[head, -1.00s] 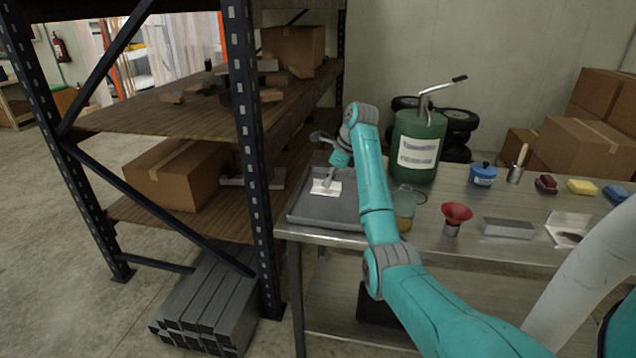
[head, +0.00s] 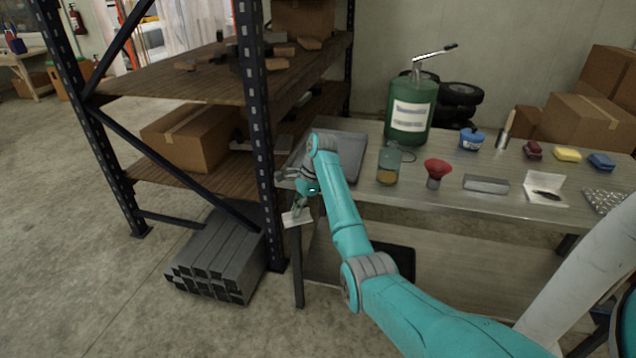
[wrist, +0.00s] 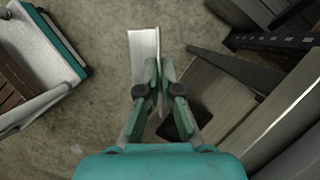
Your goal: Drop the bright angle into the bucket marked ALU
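The bright angle (head: 296,219) is a short, pale metal piece. It also shows in the wrist view (wrist: 142,48), sticking out past the fingers toward the upper left. My gripper (head: 299,208) is shut on it, with its fingers (wrist: 157,72) close together at the piece's edge. The angle hangs in the air beside the left front corner of the bench, with concrete floor beyond it in the wrist view. I see no bucket marked ALU in either view.
The steel bench (head: 400,210) is right of my gripper, with a grey tray (head: 350,158) at its left end. A shelving rack upright (head: 262,150) stands close on the left. Grey bars (head: 215,255) lie on the floor. Open floor lies in front.

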